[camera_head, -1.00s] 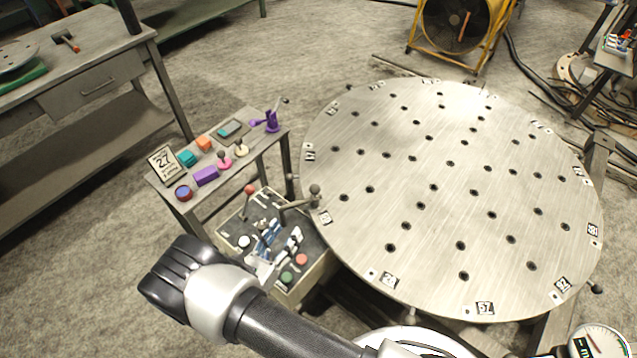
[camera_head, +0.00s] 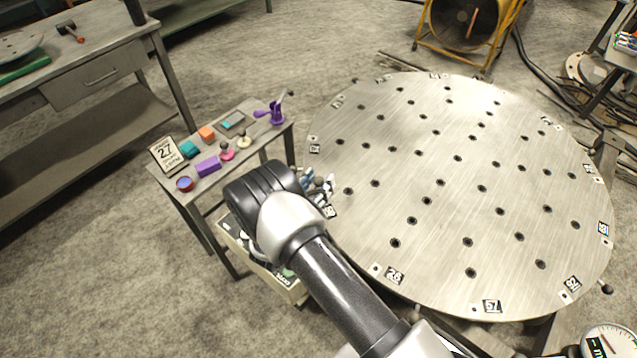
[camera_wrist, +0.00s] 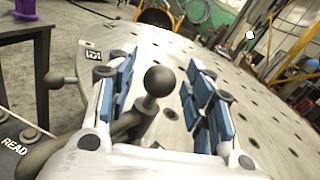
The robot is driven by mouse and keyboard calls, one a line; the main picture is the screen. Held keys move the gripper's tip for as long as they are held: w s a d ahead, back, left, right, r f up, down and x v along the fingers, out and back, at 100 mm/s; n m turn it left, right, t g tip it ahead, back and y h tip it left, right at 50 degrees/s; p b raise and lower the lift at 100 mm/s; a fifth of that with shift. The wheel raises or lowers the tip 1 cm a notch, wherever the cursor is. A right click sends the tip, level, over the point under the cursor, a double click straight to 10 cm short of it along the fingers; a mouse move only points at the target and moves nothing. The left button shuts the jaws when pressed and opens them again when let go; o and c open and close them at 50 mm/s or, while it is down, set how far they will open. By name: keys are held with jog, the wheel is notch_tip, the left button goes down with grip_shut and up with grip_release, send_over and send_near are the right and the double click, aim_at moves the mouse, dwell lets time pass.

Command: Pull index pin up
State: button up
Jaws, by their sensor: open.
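A dark ball-topped handle (camera_wrist: 159,82) stands at the rim of the large round plate, on a dark bent arm. In the wrist view the ball is between the two blue-padded fingers of my gripper (camera_wrist: 160,70), with a visible gap on both sides. My gripper is open and shows in the head view (camera_head: 318,186) at the plate's left rim. A second dark ball knob (camera_wrist: 54,80) sits left of the fingers. I cannot tell for certain which of these knobs is the index pin. My wrist hides most of the control box (camera_head: 290,290) in the head view.
The round plate (camera_head: 460,205) with several holes and numbered rim tags fills the right. A small side table (camera_head: 262,152) with coloured blocks and knobs stands left of my wrist. A bench (camera_head: 120,50) is far left and a yellow-framed fan (camera_head: 465,25) is behind.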

jog(key=shift+w+d, duration=0.1)
jog(key=shift+w, duration=0.1)
grip_shut()
dwell(0.6)
